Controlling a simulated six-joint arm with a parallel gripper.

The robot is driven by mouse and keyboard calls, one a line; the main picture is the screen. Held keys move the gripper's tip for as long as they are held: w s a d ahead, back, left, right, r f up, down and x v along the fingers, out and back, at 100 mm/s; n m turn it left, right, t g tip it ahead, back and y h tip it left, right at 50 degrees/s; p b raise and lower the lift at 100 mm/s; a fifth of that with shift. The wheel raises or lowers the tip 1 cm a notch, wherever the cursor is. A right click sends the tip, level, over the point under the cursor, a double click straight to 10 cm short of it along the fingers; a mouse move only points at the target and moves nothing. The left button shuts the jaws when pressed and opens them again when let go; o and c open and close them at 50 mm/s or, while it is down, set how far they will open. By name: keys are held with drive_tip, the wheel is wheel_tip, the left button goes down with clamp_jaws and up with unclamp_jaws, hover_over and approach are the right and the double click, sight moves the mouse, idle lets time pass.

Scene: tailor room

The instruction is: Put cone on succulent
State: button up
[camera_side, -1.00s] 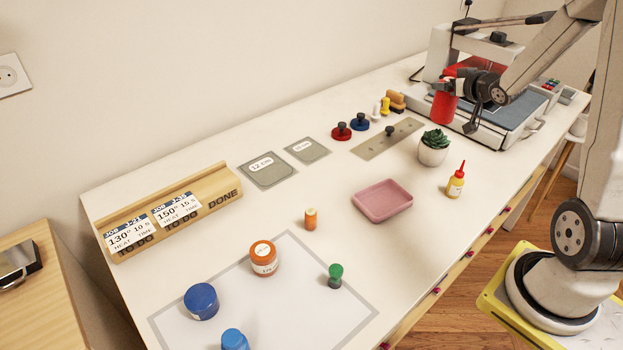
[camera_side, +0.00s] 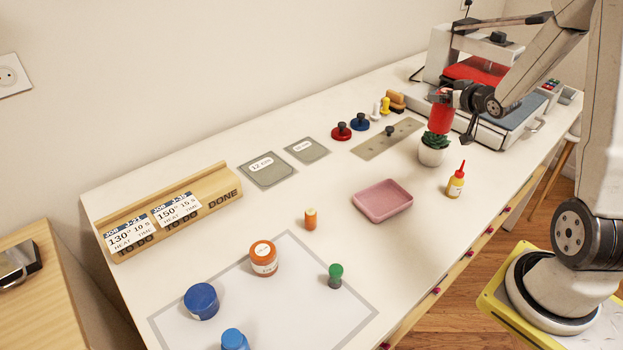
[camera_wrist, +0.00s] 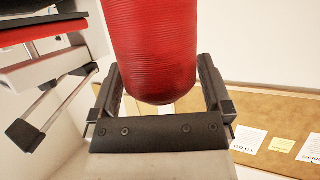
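The cone is a red thread cone (camera_side: 440,117) in the side view, held upright by my gripper (camera_side: 452,97) near its upper part. The succulent (camera_side: 436,139) is a green plant in a white pot on the table. The cone's lower end is right at the top of the leaves; I cannot tell whether they touch. In the wrist view the red cone (camera_wrist: 152,50) stands between the two fingers of my gripper (camera_wrist: 163,88). The succulent is not in the wrist view.
A heat press (camera_side: 490,110) stands just behind and right of my gripper. A yellow bottle with a red tip (camera_side: 456,182) and a pink tray (camera_side: 383,200) are nearby in front. A metal plate (camera_side: 388,139) lies left of the succulent.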

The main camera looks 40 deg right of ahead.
drive_tip(key=shift+r, duration=0.1)
drive_tip(key=v, duration=1.2)
drive_tip(key=shift+a+r, duration=0.1)
drive_tip(key=shift+w, duration=0.1)
idle(0.7)
drive_tip(key=w+a+f+n+g+y, duration=0.1)
drive_tip(key=w+a+f+g, duration=0.15)
drive_tip(key=a, duration=0.45)
drive_tip(key=w+a+f+n+g+y, duration=0.1)
drive_tip(key=w+a+f+g, duration=0.1)
drive_tip(key=a+f, duration=0.3)
drive_tip(key=s+a+f+n+g+y, duration=0.1)
drive_tip(key=s+a+g, duration=0.1)
drive_tip(key=a, duration=0.6)
drive_tip(key=s+a+f+n+g+y, duration=0.1)
drive_tip(key=s+a+g+y, duration=0.1)
drive_tip(key=a, duration=0.5)
drive_tip(key=shift+s+a+f+g, duration=0.25)
drive_tip(key=shift+s+a+g, duration=0.15)
drive_tip(key=shift+s+g, duration=0.45)
